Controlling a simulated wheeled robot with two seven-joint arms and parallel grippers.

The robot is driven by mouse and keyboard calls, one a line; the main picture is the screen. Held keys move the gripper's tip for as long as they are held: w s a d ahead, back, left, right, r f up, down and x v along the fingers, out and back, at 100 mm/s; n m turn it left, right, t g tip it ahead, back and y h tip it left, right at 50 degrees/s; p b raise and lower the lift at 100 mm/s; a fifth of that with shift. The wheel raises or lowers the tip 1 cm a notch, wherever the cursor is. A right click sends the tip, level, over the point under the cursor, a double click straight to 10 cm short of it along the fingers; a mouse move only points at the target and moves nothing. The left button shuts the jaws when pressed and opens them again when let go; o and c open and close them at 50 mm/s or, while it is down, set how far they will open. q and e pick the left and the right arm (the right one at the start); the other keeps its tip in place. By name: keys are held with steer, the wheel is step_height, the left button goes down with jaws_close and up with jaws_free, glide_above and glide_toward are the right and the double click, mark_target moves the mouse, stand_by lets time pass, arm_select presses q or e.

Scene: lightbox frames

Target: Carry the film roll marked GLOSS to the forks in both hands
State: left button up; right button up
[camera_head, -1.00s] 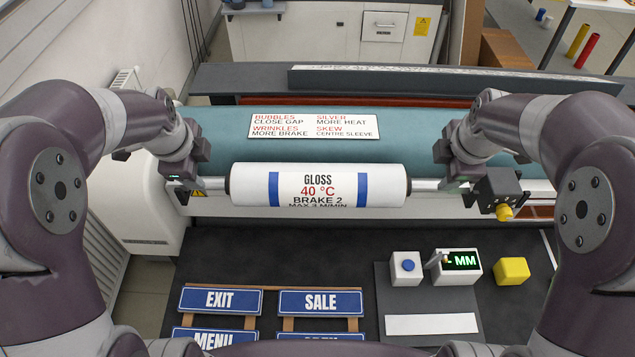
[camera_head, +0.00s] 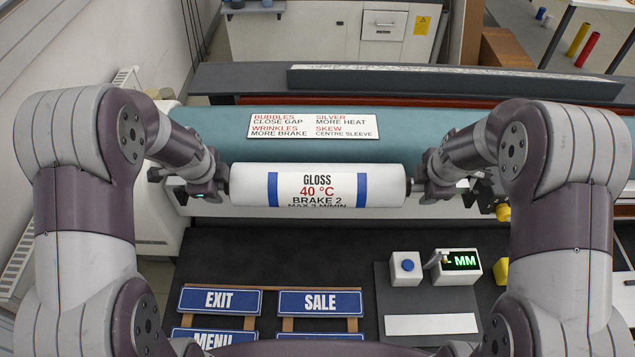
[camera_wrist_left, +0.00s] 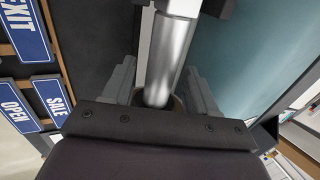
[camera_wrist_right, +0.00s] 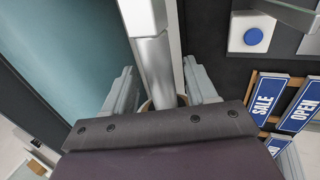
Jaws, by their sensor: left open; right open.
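The white film roll marked GLOSS (camera_head: 318,196), with two blue bands, lies level across the front of the machine in the head view. A silver shaft shows at each end of it. My left gripper (camera_head: 220,186) is at the roll's left end and my right gripper (camera_head: 422,186) is at its right end. In the left wrist view the open fingers stand on either side of the silver shaft (camera_wrist_left: 174,55). In the right wrist view the open fingers also straddle the shaft (camera_wrist_right: 155,65). I cannot tell whether any finger touches it. No forks can be made out.
A teal roller (camera_head: 215,130) with an instruction plate (camera_head: 314,126) lies just behind the roll. In front are sign plates such as EXIT (camera_head: 219,300) and SALE (camera_head: 320,302), a blue button box (camera_head: 406,268) and an MM display (camera_head: 460,262). Dark surface between is clear.

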arm_select(q)
jaws_close()
arm_select(e)
jaws_close()
arm_select(q)
steer(key=shift+r, duration=0.15)
arm_select(e)
steer(key=shift+r, duration=0.1)
stand_by(0.9)
